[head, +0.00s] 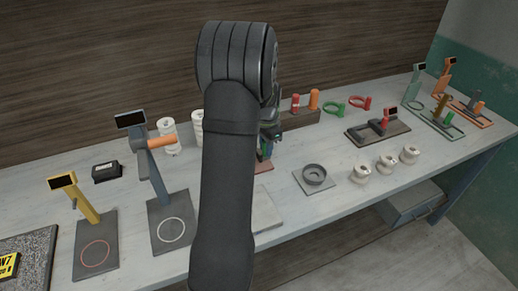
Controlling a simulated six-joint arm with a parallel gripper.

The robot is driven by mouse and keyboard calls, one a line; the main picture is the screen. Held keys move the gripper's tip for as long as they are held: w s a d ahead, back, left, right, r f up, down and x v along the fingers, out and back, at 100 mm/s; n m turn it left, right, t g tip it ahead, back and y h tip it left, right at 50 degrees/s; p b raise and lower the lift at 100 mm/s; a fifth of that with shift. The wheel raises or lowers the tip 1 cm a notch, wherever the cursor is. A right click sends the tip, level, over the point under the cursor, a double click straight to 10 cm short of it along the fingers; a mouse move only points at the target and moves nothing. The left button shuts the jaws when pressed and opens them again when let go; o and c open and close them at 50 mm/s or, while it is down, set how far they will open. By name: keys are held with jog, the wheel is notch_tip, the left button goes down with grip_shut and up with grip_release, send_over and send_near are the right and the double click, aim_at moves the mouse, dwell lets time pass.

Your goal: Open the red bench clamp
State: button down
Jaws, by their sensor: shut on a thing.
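My gripper (269,133) shows only in part at the right edge of my dark forearm, low over the middle of the bench. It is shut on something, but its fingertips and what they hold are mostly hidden. A small reddish part and a reddish-brown plate (264,167) show just below it. I cannot tell whether they belong to the red bench clamp. Another red fitting (384,120) with an upright part stands on a dark board (372,134) further right, apart from my gripper.
A dark round dish on a square plate (315,180) and several white pieces (386,164) stand right of my arm. A grey display stand (150,165) and a yellow one (85,205) stand left. Red and orange cylinders (314,99) are behind. The right front bench edge is clear.

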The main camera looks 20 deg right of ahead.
jog(key=shift+d+r, duration=0.1)
jog(key=shift+d, duration=0.2)
jog(key=c, duration=1.3)
grip_release()
jog(key=shift+d, duration=0.1)
jog(key=shift+c, duration=0.2)
jog(key=shift+o, duration=0.7)
notch_tip(320, 180, up, 17)
jog(key=shift+r, duration=0.15)
